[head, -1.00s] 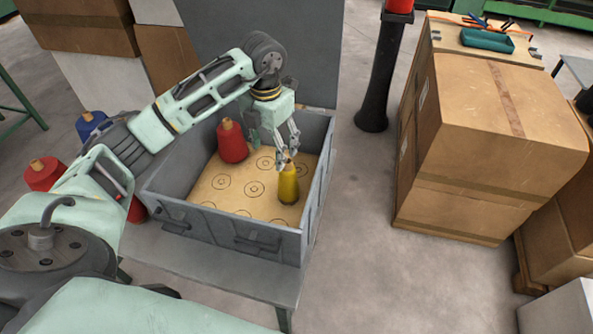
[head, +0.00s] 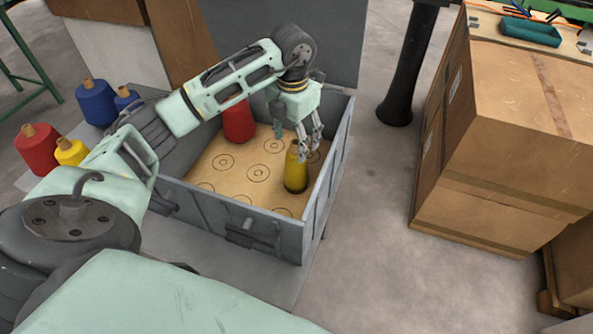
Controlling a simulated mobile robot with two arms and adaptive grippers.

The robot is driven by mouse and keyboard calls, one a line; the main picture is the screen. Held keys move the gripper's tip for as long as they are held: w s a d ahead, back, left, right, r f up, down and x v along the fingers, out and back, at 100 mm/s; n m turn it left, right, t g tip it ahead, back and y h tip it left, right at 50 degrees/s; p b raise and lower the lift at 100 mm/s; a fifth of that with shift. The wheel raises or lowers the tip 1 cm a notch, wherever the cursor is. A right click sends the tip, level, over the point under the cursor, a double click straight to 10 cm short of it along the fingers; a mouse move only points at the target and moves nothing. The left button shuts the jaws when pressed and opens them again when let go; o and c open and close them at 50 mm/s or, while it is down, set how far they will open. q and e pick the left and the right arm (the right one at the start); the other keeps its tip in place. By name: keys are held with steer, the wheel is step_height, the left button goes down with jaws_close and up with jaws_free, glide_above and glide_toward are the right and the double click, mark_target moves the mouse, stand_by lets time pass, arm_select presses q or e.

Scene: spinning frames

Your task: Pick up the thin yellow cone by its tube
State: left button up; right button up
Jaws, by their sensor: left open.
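The thin yellow cone (head: 296,174) stands upright in the grey crate (head: 235,222), near its right wall. Its tube end is at the top, close to my fingers. My left gripper (head: 309,145) points down with its fingers apart, just behind and to the right of the cone's top. No clear grip on the tube shows, and I cannot tell whether a finger touches it. My right gripper is not in view.
A red cone (head: 238,122) stands in the crate behind my arm. Outside the crate at left are a wider yellow cone (head: 71,152), another red cone (head: 37,150) and blue cones (head: 96,102). Cardboard boxes (head: 500,140) and a black post (head: 408,70) stand at right.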

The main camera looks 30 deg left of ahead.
arm_select(q)
steer(key=shift+f, duration=0.45)
steer(key=f+p, duration=0.1)
steer(key=f, duration=0.4)
steer(key=shift+d+f+p, duration=0.2)
steer(key=shift+f+p, duration=0.05)
steer(key=shift+p, duration=0.1)
steer(key=shift+f, duration=0.45)
steer(key=c, duration=1.3)
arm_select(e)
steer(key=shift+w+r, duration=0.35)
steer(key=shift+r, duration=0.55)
arm_select(q)
steer(key=shift+c, duration=0.2)
step_height(320, 180, up, 10)
steer(key=shift+f+b, duration=0.25)
steer(key=shift+b, duration=0.3)
step_height(320, 180, up, 6)
steer(key=p, duration=0.3)
steer(key=shift+p, duration=0.4)
step_height(320, 180, up, 8)
steer(key=p, duration=0.6)
glide_above(294, 158)
steer(key=w+a, duration=0.1)
steer(key=w, duration=0.1)
steer(key=shift+w+a, duration=0.15)
steer(key=shift+a, duration=0.05)
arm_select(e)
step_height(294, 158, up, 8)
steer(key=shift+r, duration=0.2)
